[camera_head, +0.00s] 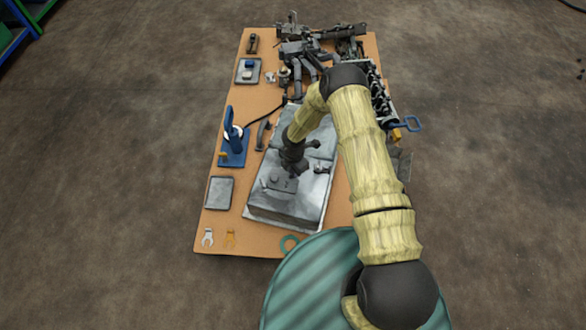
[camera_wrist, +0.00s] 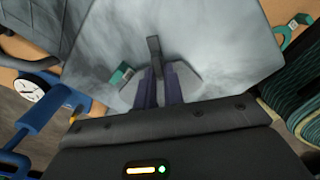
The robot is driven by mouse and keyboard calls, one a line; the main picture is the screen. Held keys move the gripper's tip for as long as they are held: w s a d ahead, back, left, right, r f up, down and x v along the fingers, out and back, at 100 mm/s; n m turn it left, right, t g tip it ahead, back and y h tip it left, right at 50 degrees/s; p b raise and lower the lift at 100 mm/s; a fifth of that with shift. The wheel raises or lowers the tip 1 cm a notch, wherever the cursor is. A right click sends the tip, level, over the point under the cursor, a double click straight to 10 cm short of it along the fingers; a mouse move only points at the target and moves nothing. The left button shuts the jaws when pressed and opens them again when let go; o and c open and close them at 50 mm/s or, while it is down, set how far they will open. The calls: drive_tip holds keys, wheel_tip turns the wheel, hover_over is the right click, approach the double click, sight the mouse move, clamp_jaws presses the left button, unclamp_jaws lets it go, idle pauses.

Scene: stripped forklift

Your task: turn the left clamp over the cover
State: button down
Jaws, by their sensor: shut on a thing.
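The cover is a grey metal lid (camera_head: 300,210) on the box in the middle of the board. Its pale surface fills much of the wrist view (camera_wrist: 225,35). My gripper (camera_head: 295,172) points down at the cover. In the wrist view my gripper (camera_wrist: 160,85) has its two fingers close together, shut on the left clamp (camera_wrist: 154,48), a small dark upright bar. The clamp's lower part is hidden by the fingers. In the head view my gripper and wrist hide the clamp. Another small clamp (camera_head: 320,168) shows at the cover's right side.
A blue stand with a round gauge (camera_head: 234,145) is left of the box; the gauge dial (camera_wrist: 30,90) shows in the wrist view. Engine parts (camera_head: 300,55) crowd the back.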

drive_tip(key=shift+w+d+n, duration=0.1)
drive_tip(key=shift+n, duration=0.3)
drive_tip(key=c, duration=1.5)
unclamp_jaws()
drive_tip(key=shift+r, duration=0.15)
wheel_tip(320, 180, up, 17)
drive_tip(key=p, duration=0.5)
drive_tip(key=shift+r, duration=0.1)
